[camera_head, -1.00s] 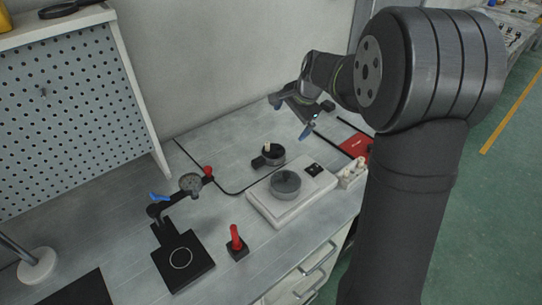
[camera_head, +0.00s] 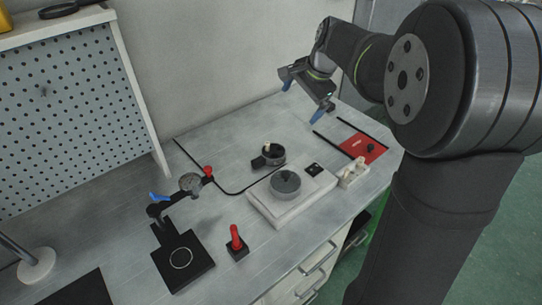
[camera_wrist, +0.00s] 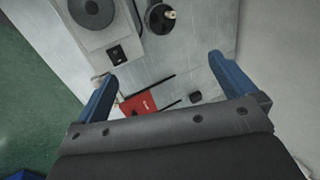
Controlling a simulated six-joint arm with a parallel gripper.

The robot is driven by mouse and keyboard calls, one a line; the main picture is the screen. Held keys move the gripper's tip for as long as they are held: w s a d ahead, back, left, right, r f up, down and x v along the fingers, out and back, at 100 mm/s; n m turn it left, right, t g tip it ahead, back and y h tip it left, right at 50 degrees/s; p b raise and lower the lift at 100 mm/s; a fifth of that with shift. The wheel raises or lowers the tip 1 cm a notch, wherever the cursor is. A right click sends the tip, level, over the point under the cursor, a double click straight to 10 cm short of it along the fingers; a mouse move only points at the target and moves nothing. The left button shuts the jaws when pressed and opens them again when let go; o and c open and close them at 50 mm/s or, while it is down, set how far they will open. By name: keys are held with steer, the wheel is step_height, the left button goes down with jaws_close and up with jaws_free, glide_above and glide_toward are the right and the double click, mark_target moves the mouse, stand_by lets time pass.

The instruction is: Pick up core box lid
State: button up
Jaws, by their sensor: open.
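My gripper (camera_head: 305,98) is open and empty, with blue fingers, in the air over the back right of the table. It also shows in the wrist view (camera_wrist: 163,70). I cannot tell for certain which thing is the core box lid. A red flat piece (camera_head: 361,147) with a dark knob lies between black strips at the table's right; it is between and beyond the fingers in the wrist view (camera_wrist: 143,102). A grey round piece with a small knob (camera_head: 285,184) sits on a white box (camera_head: 261,208). A dark round pot (camera_head: 272,155) stands behind it.
A small white block (camera_head: 353,173) stands at the white box's right end. A dial gauge stand (camera_head: 182,262) and a red-handled piece (camera_head: 236,241) are to the left. A wall rises behind the table. Table surface between the pot and the strips is clear.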

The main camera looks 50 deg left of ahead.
steer(key=shift+d+r, duration=0.25)
steer(key=shift+r, duration=0.3)
steer(key=n+h, duration=0.5)
steer(key=n, duration=1.1)
glide_above(285, 180)
steer(key=w, duration=0.1)
step_height(285, 180, down, 8)
step_height(285, 180, down, 12)
steer(key=shift+a, duration=0.1)
steer(key=shift+s+a+f, duration=0.1)
steer(key=shift+a+f, duration=0.05)
steer(key=shift+f, duration=1.2)
steer(key=shift+s+a+f, duration=0.1)
steer(key=shift+f, duration=1.2)
steer(key=c, duration=0.9)
